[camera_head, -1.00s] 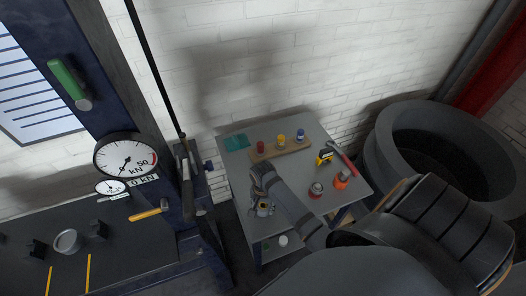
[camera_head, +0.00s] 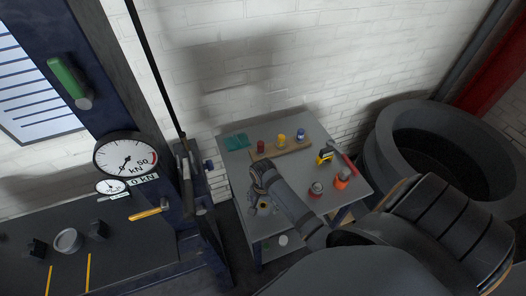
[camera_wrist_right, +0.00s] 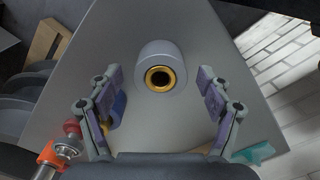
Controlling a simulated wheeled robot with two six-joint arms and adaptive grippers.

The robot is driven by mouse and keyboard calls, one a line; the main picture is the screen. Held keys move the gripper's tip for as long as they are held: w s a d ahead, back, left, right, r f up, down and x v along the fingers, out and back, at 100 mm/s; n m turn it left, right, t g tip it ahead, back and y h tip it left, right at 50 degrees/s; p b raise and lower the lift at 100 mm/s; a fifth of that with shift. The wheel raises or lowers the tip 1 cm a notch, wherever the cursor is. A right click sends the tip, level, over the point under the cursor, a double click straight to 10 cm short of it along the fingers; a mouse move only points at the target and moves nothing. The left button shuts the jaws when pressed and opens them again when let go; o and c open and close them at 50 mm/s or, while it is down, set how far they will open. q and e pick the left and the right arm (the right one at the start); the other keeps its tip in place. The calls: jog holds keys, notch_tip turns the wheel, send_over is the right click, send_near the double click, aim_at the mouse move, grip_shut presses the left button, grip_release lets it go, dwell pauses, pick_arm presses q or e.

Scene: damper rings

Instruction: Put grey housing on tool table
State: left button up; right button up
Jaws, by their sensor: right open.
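The grey housing (camera_wrist_right: 145,57) is a short, wide grey cylinder with a gold ring around a dark bore. In the right wrist view it stands on the grey tool table (camera_wrist_right: 195,28), just beyond my fingertips and centred between them. My right gripper (camera_wrist_right: 160,80) is open, its two fingers spread apart on either side with a gap to the housing. In the head view the right gripper (camera_head: 263,203) is over the near left part of the tool table (camera_head: 300,222), and the arm mostly hides the housing. My left gripper is not in view.
A press with a gauge (camera_head: 125,158) stands left.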

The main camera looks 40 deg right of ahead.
notch_tip(320, 180, up, 11)
jog(key=shift+f, duration=0.15)
dwell(0.4)
grip_shut()
dwell(0.3)
dwell(1.0)
